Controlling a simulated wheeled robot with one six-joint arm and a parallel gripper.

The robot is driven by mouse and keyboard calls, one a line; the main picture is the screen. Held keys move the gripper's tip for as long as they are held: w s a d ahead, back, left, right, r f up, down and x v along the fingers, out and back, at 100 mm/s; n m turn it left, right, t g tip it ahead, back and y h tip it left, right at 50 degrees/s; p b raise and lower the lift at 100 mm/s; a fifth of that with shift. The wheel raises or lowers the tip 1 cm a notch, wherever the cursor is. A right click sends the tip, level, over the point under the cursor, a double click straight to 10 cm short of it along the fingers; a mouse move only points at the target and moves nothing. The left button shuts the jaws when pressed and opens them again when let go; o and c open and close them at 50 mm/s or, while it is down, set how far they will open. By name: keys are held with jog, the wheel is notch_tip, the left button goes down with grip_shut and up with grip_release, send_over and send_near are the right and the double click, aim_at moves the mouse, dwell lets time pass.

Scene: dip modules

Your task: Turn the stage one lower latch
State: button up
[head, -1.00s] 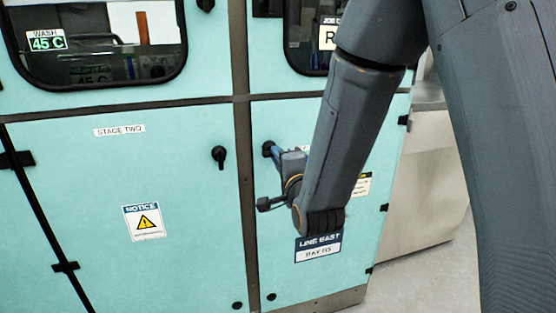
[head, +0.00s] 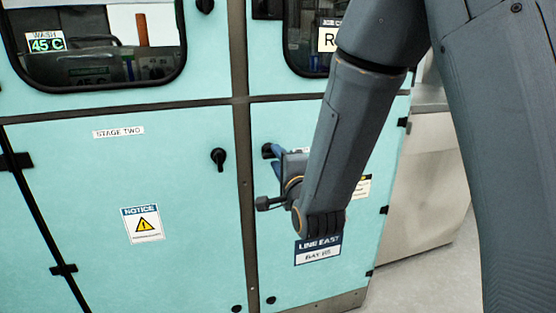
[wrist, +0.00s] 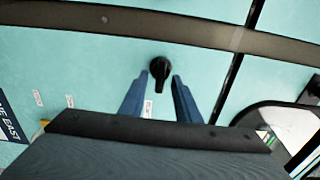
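The lower latch (head: 267,150) is a black knob on the right-hand lower teal door (head: 285,120), near that door's upper left corner. In the wrist view the latch (wrist: 159,68) shows a round base with a short handle pointing toward my gripper. My gripper (wrist: 160,76) is open, with one blue finger on each side of the handle. Small gaps show on both sides, so I see no contact. In the head view my gripper (head: 276,151) is at the latch, partly hidden by my wrist. The label by this latch is mostly hidden and unreadable.
The STAGE TWO door (head: 120,190) to the left has its own black latch (head: 219,158). A dark frame post (head: 242,170) separates the doors. Windowed panels (head: 95,40) are above. A LINE EAST sign (head: 318,249) is below my wrist. Floor (head: 430,280) is clear at lower right.

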jog(key=p+v, duration=0.7)
jog(key=p, duration=0.1)
jog(key=shift+s, duration=0.4)
jog(key=shift+d, duration=0.15)
dwell(0.4)
